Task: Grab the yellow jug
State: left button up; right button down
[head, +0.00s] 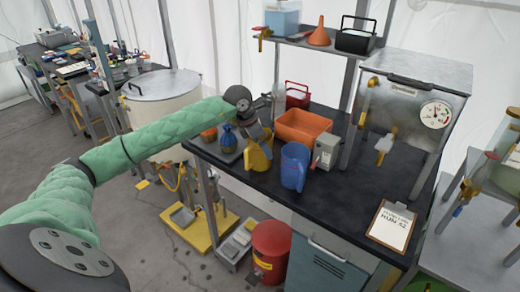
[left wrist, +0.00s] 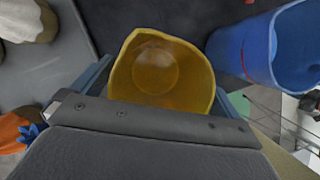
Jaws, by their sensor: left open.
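The yellow jug (head: 259,157) stands upright on the black workbench (head: 350,205), close to its front left edge. In the left wrist view I look down into the open mouth of the yellow jug (left wrist: 160,70). My left gripper (head: 262,137) is over the jug from above. In the left wrist view its fingers (left wrist: 165,90) are apart, one on each side of the jug, and the jug is not clamped. The fingertips are partly hidden by the jug. My right gripper is not in view.
A blue jug (head: 294,167) stands close to the right of the yellow jug. A blue bottle (head: 228,138) is to its left and an orange bin (head: 302,126) behind. A grey box (head: 327,151) stands beyond the blue jug. The bench's front right is mostly clear around a clipboard (head: 391,225).

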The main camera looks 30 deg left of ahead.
pick_arm(q)
jog(key=c, duration=1)
jog(key=shift+r, duration=0.1)
